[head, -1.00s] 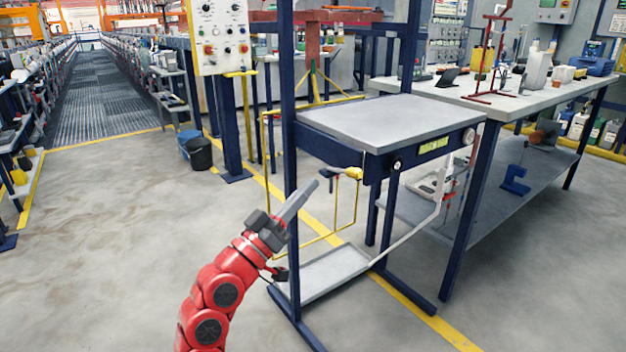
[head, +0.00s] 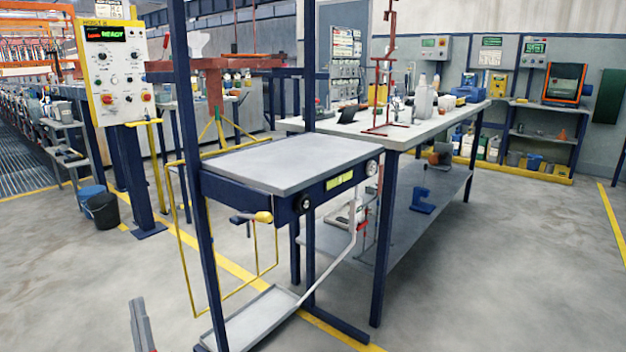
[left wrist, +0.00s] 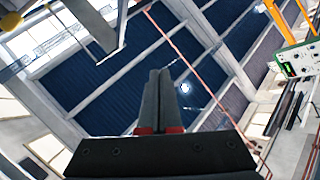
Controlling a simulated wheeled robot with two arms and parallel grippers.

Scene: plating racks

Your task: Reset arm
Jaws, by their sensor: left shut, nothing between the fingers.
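My left gripper (head: 142,326) shows only by its fingers at the bottom left of the head view, in front of the left post of a blue-framed stand. In the left wrist view its two dark fingers (left wrist: 158,100) lie together, shut and empty, pointing up toward the ceiling. My right gripper is in neither view.
The blue stand with a grey top (head: 290,162) and a low tray (head: 262,318) is close ahead. A long workbench (head: 440,128) stands behind it. A control panel (head: 110,75) and a black bucket (head: 102,210) are at left. Floor at right is clear.

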